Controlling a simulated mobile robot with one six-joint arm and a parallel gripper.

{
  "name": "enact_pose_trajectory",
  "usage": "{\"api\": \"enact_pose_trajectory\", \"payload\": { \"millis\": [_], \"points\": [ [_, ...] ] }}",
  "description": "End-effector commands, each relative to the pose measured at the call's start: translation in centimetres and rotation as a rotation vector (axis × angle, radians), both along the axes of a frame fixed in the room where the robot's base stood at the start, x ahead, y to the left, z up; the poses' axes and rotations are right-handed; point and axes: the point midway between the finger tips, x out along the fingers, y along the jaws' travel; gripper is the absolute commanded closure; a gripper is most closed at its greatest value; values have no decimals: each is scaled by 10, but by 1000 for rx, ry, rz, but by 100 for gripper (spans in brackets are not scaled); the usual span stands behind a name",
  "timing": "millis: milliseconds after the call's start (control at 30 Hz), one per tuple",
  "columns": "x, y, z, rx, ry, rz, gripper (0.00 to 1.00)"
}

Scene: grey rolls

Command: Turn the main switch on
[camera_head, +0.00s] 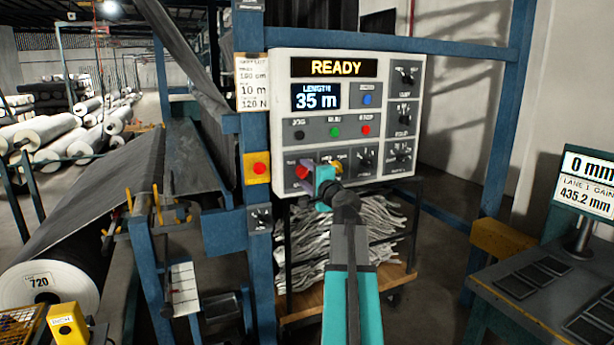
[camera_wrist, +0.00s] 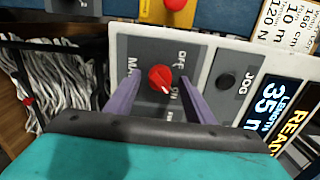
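The main switch is a red rotary knob (camera_wrist: 160,79) on the grey control panel, with MAIN, OFF and ON lettering around it in the wrist view. A small white mark shows at its lower right edge, on the side of the ON lettering. In the head view the red knob (camera_head: 301,171) shows at the panel's lower left, partly covered by my gripper. My gripper (camera_wrist: 158,92) is open, its two purple fingers on either side of the knob with visible gaps. My gripper also shows at the panel in the head view (camera_head: 308,177).
The panel (camera_head: 283,88) reads READY and LENGTH 35 m, with buttons and other knobs. A red button on a yellow box (camera_head: 260,168) sits left of it. Blue frame posts (camera_head: 257,110) flank the panel. A scale display (camera_head: 587,180) stands at right.

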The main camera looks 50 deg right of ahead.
Motion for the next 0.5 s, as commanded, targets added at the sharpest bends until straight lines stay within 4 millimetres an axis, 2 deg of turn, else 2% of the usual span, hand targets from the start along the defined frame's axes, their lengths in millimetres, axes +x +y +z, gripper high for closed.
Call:
{"api": "enact_pose_trajectory", "payload": {
  "millis": [267,500],
  "points": [
    [-1,1,0,-1,0,1,51],
    [-14,6,0,-1,-1,0,51]
  ]
}}
